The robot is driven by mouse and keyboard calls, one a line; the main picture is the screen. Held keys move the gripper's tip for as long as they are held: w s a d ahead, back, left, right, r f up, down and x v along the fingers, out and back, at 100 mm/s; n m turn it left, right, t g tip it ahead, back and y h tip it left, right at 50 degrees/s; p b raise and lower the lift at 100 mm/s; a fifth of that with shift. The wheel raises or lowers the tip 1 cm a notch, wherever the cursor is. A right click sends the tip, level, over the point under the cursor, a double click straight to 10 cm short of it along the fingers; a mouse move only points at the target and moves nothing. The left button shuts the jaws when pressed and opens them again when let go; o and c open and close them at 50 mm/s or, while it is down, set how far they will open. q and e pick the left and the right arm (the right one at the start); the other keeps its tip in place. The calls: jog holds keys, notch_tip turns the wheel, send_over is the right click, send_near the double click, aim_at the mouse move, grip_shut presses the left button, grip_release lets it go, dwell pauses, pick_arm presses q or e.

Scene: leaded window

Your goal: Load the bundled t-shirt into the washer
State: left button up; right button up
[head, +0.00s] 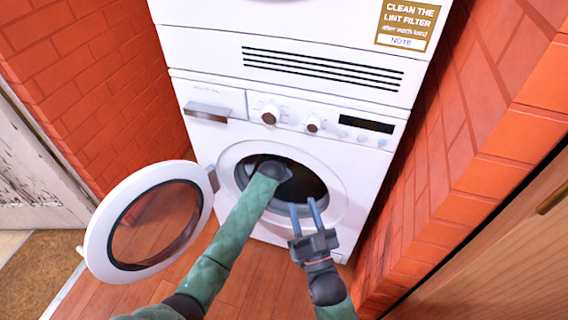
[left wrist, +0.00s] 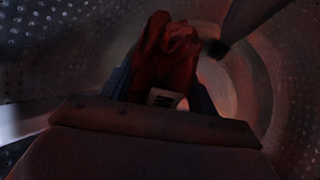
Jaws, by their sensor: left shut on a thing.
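The washer (head: 358,165) is white and stands below another white machine. Its round door (head: 108,218) is swung wide open to the left. My left arm reaches through the round opening, so its gripper is hidden in the head view. In the left wrist view my left gripper (left wrist: 160,92) is inside the perforated metal drum (left wrist: 40,60), shut on the dark red bundled t-shirt (left wrist: 170,55). A small pale label shows at the bundle's base. My right gripper (head: 304,214) is open and empty, just in front of the opening's lower right edge.
Brick walls (head: 90,80) stand close on the left and right (head: 450,170) of the washer. A wooden cabinet front (head: 500,260) is at the lower right. The wood floor (head: 240,285) is clear below the opening. A brown mat (head: 40,265) lies at the left.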

jog(key=shift+r, duration=0.4)
pick_arm(q)
jog(key=o, duration=1.1)
jog(key=shift+o, duration=0.2)
jog(key=shift+s+a+r, duration=0.1)
jog(key=shift+s, duration=0.15)
jog(key=p+v, duration=0.1)
jog(key=v, duration=0.6)
pick_arm(e)
notch_tip(320, 180, down, 18)
jog(key=s+g+h, duration=0.1)
jog(key=g, duration=0.5)
jog(key=shift+a+r, duration=0.15)
jog(key=shift+a, duration=0.2)
